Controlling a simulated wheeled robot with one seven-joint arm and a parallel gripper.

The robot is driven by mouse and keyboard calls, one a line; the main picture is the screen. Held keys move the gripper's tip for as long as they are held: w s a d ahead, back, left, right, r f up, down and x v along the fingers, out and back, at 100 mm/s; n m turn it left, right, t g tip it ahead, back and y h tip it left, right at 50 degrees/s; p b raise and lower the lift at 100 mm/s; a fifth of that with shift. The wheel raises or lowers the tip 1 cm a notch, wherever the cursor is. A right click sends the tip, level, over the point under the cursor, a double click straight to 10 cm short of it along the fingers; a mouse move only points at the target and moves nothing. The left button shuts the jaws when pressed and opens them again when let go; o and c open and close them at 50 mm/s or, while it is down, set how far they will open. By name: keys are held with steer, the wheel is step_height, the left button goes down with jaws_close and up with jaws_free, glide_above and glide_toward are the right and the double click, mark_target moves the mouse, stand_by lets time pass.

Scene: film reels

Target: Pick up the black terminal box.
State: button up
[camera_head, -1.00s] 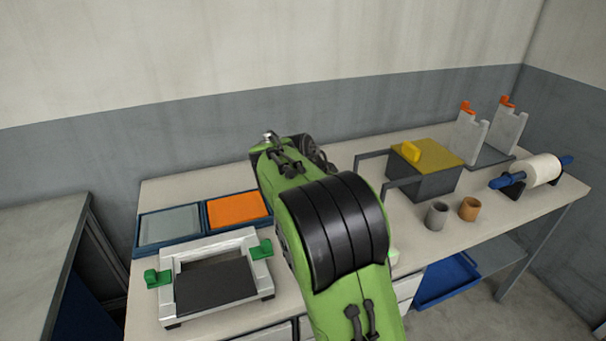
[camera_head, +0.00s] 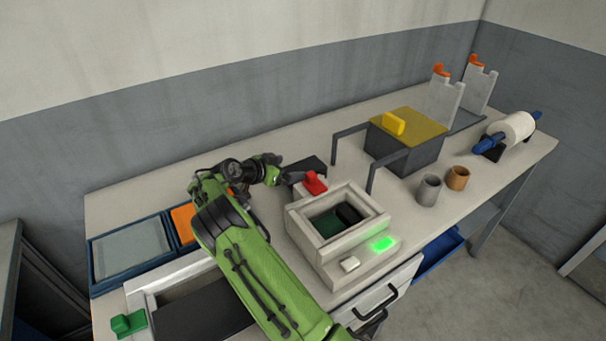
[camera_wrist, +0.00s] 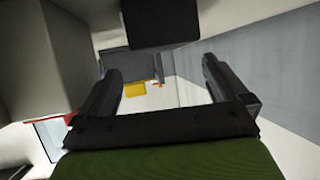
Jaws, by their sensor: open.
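A black block, which I take to be the black terminal box (camera_head: 314,163), lies on the bench behind the red lever. It also shows at the top of the wrist view (camera_wrist: 165,22), partly cut off by the edge. My gripper (camera_head: 292,178) reaches right across the bench beside this block, low over the surface. In the wrist view my two fingers (camera_wrist: 161,75) are spread with nothing between them. The block lies off to one side of the finger gap. In the head view the fingers and block overlap, so contact cannot be told.
A beige box (camera_head: 314,245) with a red lever (camera_head: 315,183) stands close on my gripper's near side; a dark piece (camera_head: 348,213) sits in its well. A grey box with yellow lid (camera_head: 418,126) and handles is to the right. Two cups (camera_head: 429,190) stand front right.

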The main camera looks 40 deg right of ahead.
mark_target(303, 167)
steer(key=x, duration=0.6)
steer(key=shift+d+f+b, duration=0.25)
steer(key=shift+d+b, duration=0.05)
steer(key=shift+a, duration=0.1)
steer(key=shift+c, duration=0.2)
